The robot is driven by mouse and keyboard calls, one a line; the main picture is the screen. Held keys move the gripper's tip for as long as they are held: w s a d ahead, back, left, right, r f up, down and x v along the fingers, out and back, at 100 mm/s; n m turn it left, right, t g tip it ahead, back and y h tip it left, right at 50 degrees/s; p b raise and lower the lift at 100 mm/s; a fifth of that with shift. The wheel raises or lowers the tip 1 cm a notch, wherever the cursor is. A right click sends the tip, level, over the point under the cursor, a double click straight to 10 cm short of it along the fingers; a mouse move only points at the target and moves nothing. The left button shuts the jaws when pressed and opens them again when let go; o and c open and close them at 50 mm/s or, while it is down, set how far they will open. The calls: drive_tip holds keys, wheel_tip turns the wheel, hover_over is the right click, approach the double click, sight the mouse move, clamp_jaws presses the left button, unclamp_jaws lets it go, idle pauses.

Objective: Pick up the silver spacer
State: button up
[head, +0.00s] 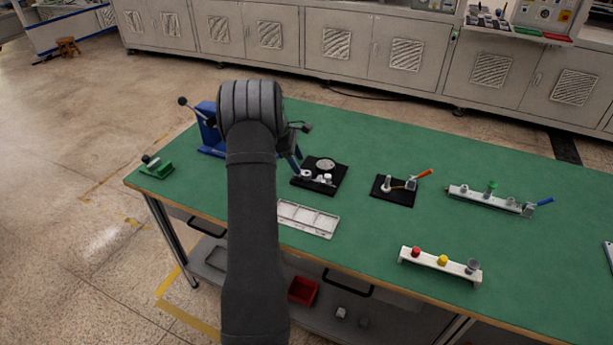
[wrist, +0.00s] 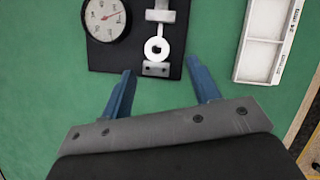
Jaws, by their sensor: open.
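A pale, silvery ring that looks like the silver spacer (wrist: 156,48) lies on a black plate (wrist: 175,67) near its front edge, beside a metal block. It also shows in the head view (head: 305,174), just by the blue fingertips. A round dial gauge (wrist: 105,18) with a red needle sits on the same plate. My gripper (wrist: 162,71) has two blue fingers spread wide with nothing between them. In the wrist picture the ring is just beyond the gap between the fingertips. In the head view my arm partly hides the gripper (head: 297,164).
A white compartment tray (head: 308,231) lies in front of the plate. A blue fixture (head: 207,137) and a green clamp (head: 157,170) stand left. A black plate with an orange-handled clamp (head: 393,201) and two racks (head: 430,262) (head: 478,198) lie right. Green bench space between is clear.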

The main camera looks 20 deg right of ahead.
sight(307, 173)
drive_tip(key=x, duration=0.5)
drive_tip(key=shift+d, duration=0.4)
drive_tip(key=c, duration=1.2)
drive_tip(key=shift+o, duration=0.2)
drive_tip(key=shift+r, duration=0.15)
